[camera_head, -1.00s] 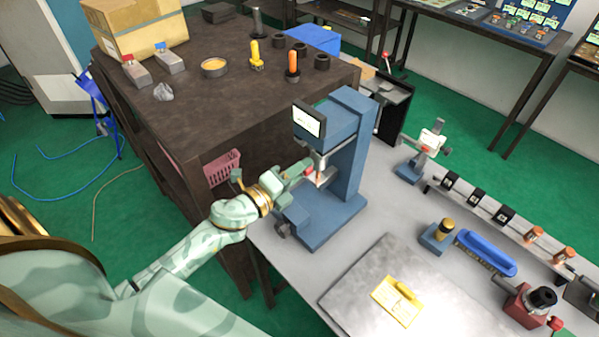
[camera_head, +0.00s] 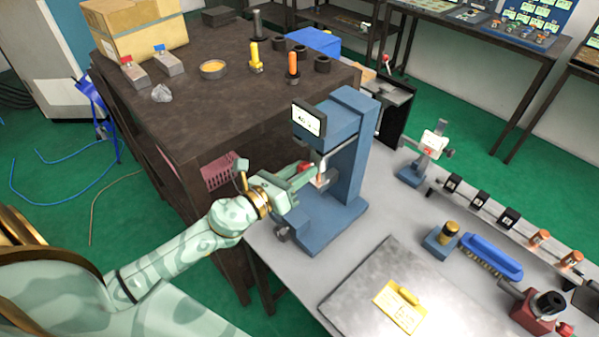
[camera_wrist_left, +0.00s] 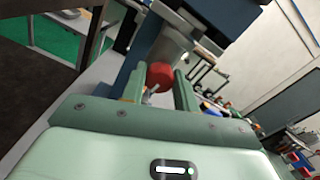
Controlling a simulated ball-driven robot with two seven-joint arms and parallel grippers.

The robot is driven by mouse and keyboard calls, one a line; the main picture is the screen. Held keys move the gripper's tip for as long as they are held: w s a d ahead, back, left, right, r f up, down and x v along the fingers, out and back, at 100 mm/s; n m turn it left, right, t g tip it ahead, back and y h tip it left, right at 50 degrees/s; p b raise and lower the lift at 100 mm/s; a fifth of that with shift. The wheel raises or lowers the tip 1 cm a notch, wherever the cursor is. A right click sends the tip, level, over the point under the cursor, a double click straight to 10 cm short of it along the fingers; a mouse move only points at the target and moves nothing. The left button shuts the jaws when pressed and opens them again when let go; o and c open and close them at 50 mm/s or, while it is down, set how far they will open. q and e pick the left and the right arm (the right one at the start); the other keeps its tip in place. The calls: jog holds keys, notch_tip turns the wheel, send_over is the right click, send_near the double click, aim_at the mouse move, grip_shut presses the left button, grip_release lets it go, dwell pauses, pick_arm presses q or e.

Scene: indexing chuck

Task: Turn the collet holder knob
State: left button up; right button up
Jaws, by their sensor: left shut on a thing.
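A blue machine (camera_head: 347,160) with a small display (camera_head: 308,119) stands on the grey bench. A red knob (camera_head: 304,166) sits low on its front, below the grey head. My left gripper (camera_head: 304,177) reaches in from the left and is shut on this knob. In the left wrist view, the red knob (camera_wrist_left: 159,75) shows between the two green fingers of my left gripper (camera_wrist_left: 160,88), under a grey cylindrical part (camera_wrist_left: 172,42). The fingers partly cover the knob in the head view. My right gripper is not in view.
A dark table (camera_head: 225,110) with a cardboard box (camera_head: 135,28) stands behind my left arm. On the grey bench, right of the machine, are a metal plate (camera_head: 360,300) with a yellow tag (camera_head: 400,305), a blue brush (camera_head: 490,256) and a red fixture (camera_head: 535,312).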

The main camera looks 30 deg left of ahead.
pick_arm(q)
jog(key=shift+s+f+m, duration=0.1)
jog(key=shift+m, duration=3.3)
jog(key=o, duration=1)
jog(key=shift+b+v, duration=3.4)
jog(key=shift+v, duration=4.75)
